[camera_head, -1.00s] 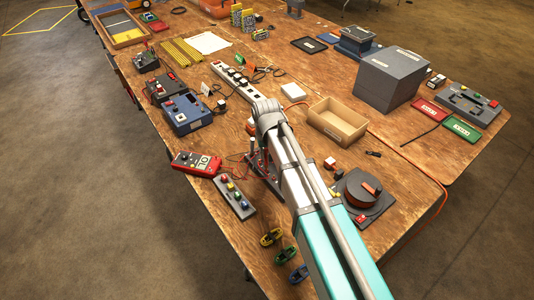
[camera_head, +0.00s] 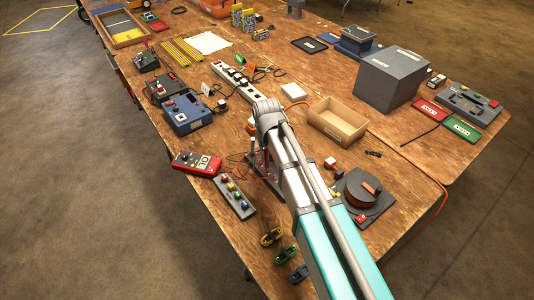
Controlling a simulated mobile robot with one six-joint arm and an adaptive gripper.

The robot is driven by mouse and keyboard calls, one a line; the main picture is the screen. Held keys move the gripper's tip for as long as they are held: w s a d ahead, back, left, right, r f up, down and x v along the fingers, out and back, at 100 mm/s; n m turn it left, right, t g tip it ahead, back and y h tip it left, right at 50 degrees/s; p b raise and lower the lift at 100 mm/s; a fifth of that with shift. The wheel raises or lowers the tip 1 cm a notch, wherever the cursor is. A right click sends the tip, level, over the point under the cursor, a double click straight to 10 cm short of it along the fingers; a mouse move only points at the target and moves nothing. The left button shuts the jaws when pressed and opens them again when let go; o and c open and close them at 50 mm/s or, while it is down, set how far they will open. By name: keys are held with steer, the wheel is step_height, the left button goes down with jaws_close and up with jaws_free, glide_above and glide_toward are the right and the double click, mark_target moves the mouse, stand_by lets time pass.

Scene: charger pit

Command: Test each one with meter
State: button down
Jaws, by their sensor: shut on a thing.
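A red meter (camera_head: 197,163) with a pale display lies left of my arm, and thin red leads run from it toward a dark stand (camera_head: 265,180) with upright posts. My gripper (camera_head: 257,158) points down by this stand, mostly hidden behind my arm. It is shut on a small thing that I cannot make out. A small white and orange piece (camera_head: 251,127) shows just left of my wrist; I cannot tell whether it is held. A red tray (camera_head: 430,108) and a green tray (camera_head: 462,129), both labelled, lie at the right.
A blue box with knobs (camera_head: 187,114) and a button strip (camera_head: 233,197) stand left. An open wooden box (camera_head: 337,121), a large grey box (camera_head: 391,78), a power strip (camera_head: 235,82) and a dark round reel (camera_head: 362,188) are around. An orange cable runs along the right edge.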

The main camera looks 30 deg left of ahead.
steer(key=shift+f+b, duration=0.95)
stand_by(2.0)
steer(key=c, duration=0.5)
jaws_free()
steer(key=shift+c, duration=0.2)
steer(key=o, duration=0.3)
steer(key=shift+o, duration=0.2)
steer(key=shift+r, duration=0.2)
steer(key=shift+r+p, duration=3.6)
steer(key=shift+p, duration=0.2)
